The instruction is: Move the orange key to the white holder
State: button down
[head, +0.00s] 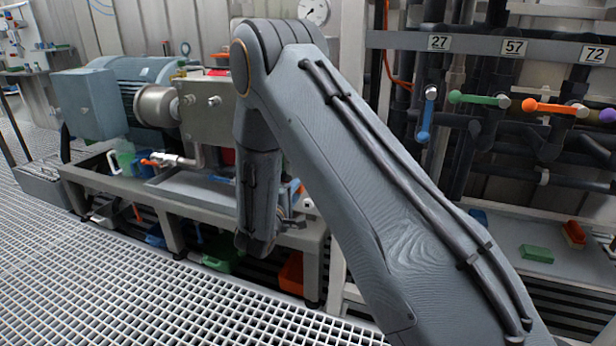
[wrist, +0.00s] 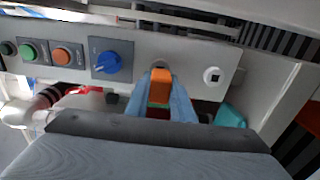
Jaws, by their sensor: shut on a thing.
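In the wrist view my gripper (wrist: 160,103) is shut on the orange key (wrist: 160,86), with a blue-grey finger on each side of it. The key is in front of a grey control panel (wrist: 190,58), over a dark round spot that it partly hides; I cannot tell whether it is inserted or apart. A white round fitting with a dark square centre (wrist: 212,75), possibly the white holder, is on the panel just right of the key. In the head view my arm hides the panel, and the key cannot be made out.
Left of the key, the panel carries a blue rotary knob (wrist: 108,62), an orange button (wrist: 62,56) and a green button (wrist: 29,52). A red-handled valve (wrist: 88,90) is below them. A teal object (wrist: 229,116) is at lower right. Open grating floor (head: 120,290) fills the front left.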

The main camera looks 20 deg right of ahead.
jog(key=shift+p+v, duration=0.3)
jog(key=shift+v, duration=0.9)
jog(key=b, duration=0.7)
send_near(307, 206)
jog(key=shift+s+a, duration=0.15)
jog(key=shift+s, duration=0.25)
jog(key=shift+a+r, duration=0.1)
jog(key=shift+w, duration=0.1)
jog(key=shift+b+x, duration=0.75)
jog(key=shift+x, duration=2.1)
jog(key=shift+w+d, duration=0.4)
jog(key=shift+w, duration=0.05)
